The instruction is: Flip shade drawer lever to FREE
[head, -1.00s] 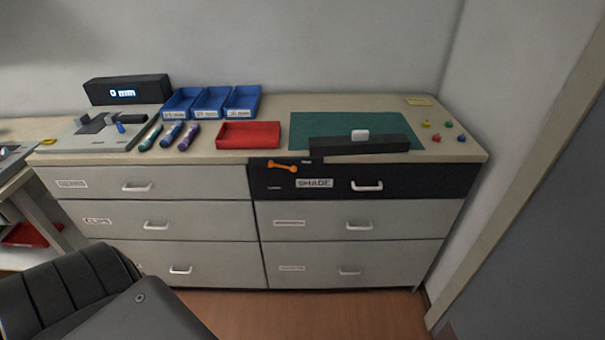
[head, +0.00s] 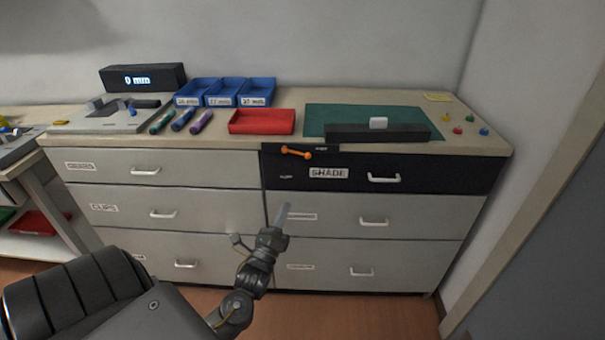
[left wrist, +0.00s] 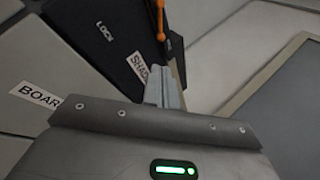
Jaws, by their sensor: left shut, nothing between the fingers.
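The shade drawer (head: 420,168) is the black top-right drawer front with a SHADE label (head: 328,173). Its orange lever (head: 296,153) lies nearly level at the drawer's upper left, by small markings too small to read in the head view. In the left wrist view the orange lever (left wrist: 160,22) is at the top, with the word LOCK on the black front (left wrist: 95,45). My left gripper (head: 284,210) is shut and empty, below the lever and in front of the drawer under the shade drawer. Its fingers (left wrist: 163,88) point toward the black front. My right gripper is out of view.
Drawer handles (head: 383,177) stick out from the fronts. On the cabinet top are a red tray (head: 262,122), blue bins (head: 225,90), a green mat (head: 330,116) and a black bar (head: 375,134). A wall stands at the right.

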